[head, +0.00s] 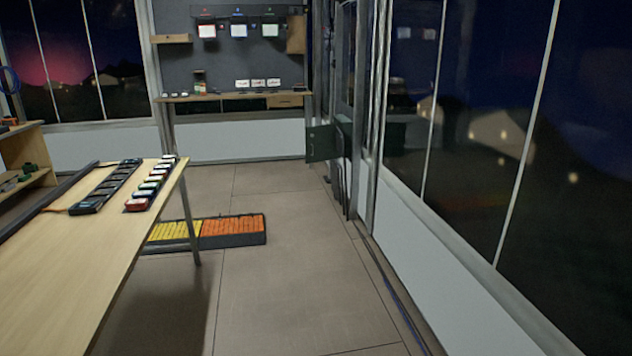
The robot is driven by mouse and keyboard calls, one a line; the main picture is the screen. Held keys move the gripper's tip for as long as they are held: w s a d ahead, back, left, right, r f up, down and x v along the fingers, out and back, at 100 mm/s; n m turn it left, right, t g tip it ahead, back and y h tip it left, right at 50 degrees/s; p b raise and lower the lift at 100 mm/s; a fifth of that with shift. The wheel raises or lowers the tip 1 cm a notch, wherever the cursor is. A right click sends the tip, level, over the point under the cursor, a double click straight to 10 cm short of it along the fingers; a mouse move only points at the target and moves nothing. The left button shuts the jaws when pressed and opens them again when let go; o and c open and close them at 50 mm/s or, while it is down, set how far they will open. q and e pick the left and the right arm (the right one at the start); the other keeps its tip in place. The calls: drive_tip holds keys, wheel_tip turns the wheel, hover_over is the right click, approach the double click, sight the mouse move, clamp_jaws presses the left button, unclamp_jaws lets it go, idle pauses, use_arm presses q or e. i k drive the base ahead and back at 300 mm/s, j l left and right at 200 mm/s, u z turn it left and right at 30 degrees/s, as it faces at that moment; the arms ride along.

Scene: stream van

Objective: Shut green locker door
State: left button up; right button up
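A dark green locker door (321,143) shows in the head view near the middle, at the far end of the right-hand wall. It stands out from the wall into the room, so it looks open. The locker body behind it is mostly hidden by the dark frame and the wall edge. Neither of my grippers is in view.
A long wooden table (62,262) with trays of small items fills the left side. A low crate (257,239) with yellow and orange contents lies on the floor by its leg. A wall shelf (215,98) stands at the back. The floor (290,290) between table and right wall is clear.

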sight(321, 147)
drive_tip(key=i+u, duration=0.5)
drive_tip(key=i, duration=1.45)
